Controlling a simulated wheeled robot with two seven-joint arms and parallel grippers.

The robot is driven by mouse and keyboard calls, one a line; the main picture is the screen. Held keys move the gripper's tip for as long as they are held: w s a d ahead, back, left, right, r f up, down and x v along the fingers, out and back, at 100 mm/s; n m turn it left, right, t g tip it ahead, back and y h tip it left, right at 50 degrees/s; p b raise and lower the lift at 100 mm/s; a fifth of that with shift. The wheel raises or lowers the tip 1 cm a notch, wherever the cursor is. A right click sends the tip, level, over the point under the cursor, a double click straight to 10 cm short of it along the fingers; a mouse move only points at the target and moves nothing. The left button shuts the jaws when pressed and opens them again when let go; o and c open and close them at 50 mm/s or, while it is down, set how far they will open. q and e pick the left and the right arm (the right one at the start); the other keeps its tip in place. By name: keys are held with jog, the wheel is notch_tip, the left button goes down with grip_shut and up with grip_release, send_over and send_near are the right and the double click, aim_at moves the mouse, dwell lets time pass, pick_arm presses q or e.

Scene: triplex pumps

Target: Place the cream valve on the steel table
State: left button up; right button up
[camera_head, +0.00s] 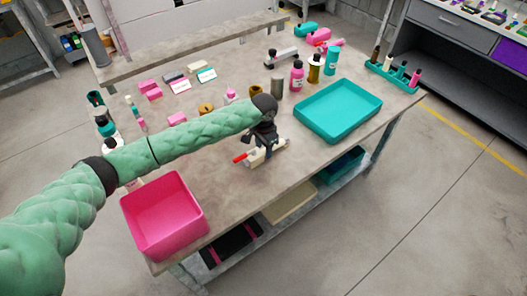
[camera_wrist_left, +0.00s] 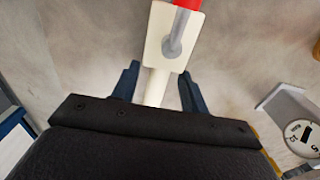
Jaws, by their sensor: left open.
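The cream valve (camera_wrist_left: 172,48) has a red-tipped grey lever. In the left wrist view its narrow end lies between the two fingers of my left gripper (camera_wrist_left: 158,85), with visible space on either side of it. In the head view my left gripper (camera_head: 263,140) is over the valve (camera_head: 275,157), near the front edge of the steel table (camera_head: 235,198). The valve looks low at the tabletop; whether it touches the table is hard to tell. My gripper's fingers are open. My right gripper shows in neither view.
A pink bin (camera_head: 165,215) stands at the front left of the table and a teal tray (camera_head: 338,108) at the right. Bottles, including a pink one (camera_head: 297,77), and small parts stand behind. A grey gauge-like thing (camera_wrist_left: 292,125) is right in the wrist view.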

aim_at(264, 151)
pick_arm(q)
notch_tip(264, 151, up, 10)
jog(key=b, duration=0.2)
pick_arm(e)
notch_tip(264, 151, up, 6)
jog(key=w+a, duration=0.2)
pick_arm(q)
jog(key=shift+r, duration=0.15)
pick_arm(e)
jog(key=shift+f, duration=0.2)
